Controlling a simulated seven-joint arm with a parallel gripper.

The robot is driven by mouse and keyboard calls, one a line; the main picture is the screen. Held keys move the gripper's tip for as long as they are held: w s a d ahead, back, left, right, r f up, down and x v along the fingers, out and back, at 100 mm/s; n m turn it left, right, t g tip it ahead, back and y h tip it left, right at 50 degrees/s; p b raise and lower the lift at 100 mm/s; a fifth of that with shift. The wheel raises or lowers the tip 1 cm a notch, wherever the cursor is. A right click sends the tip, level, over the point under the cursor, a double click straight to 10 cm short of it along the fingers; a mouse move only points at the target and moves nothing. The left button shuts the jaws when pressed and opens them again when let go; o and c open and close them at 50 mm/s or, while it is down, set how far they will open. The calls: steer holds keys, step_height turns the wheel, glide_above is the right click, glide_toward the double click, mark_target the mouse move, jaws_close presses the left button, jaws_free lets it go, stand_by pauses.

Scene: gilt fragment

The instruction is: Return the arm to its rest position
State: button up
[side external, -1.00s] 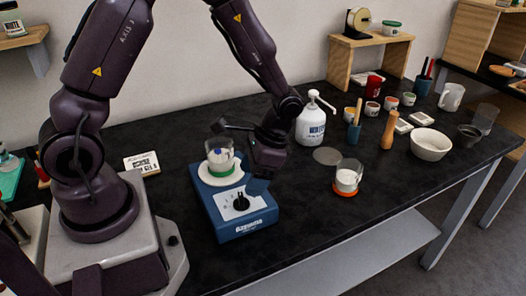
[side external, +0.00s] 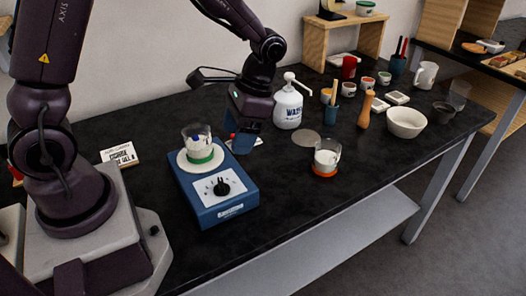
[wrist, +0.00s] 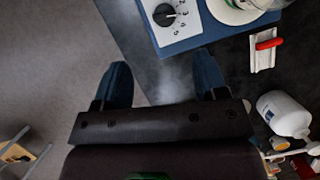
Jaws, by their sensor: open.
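My gripper (side external: 245,138) hangs with its blue fingers pointing down, above the table just right of the blue hot plate (side external: 232,206). In the wrist view my gripper (wrist: 163,82) shows two blue fingers spread apart with nothing between them. The hot plate carries a dial (side external: 222,187) on its front panel. A glass beaker (side external: 197,142) with pale contents and a green band at its base stands on the white round top.
A white bottle (side external: 288,108) stands behind right of my gripper. A beaker on an orange base (side external: 326,158), a grey disc (side external: 306,138), a wooden pestle (side external: 365,110) and a white bowl (side external: 405,123) lie rightward. A white piece with a red part (wrist: 264,50) lies near the hot plate.

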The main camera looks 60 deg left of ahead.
steer(key=s+r+n+t, duration=0.1)
steer(key=s+r+t, duration=0.3)
steer(key=r, duration=0.4)
steer(key=s+r+n+t, duration=0.1)
steer(key=s+r+t, duration=0.4)
steer(key=r, duration=0.3)
steer(key=shift+s+d+t+h, duration=0.3)
steer(key=shift+s+h, duration=0.1)
steer(key=shift+s, duration=0.35)
